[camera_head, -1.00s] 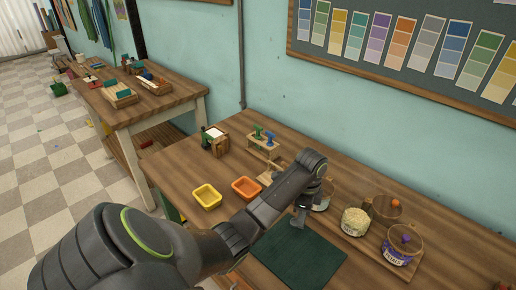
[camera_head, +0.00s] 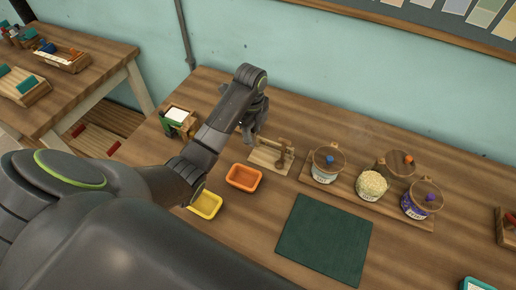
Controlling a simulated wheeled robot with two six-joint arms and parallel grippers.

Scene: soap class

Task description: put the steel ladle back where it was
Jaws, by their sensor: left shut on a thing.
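My left gripper (camera_head: 247,132) is just behind and above the left end of a small wooden rack (camera_head: 268,158). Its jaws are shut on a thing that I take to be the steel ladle. The ladle is too small and too hidden by the fingers to make out clearly. The rack stands on the table, with a low base and an upright post on its right. I cannot tell whether the ladle touches the rack. My right gripper is not in view.
An orange tray (camera_head: 244,178) and a yellow tray (camera_head: 206,204) lie in front. A card box (camera_head: 181,120) stands left of the gripper. A green mat (camera_head: 325,240) is bare.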

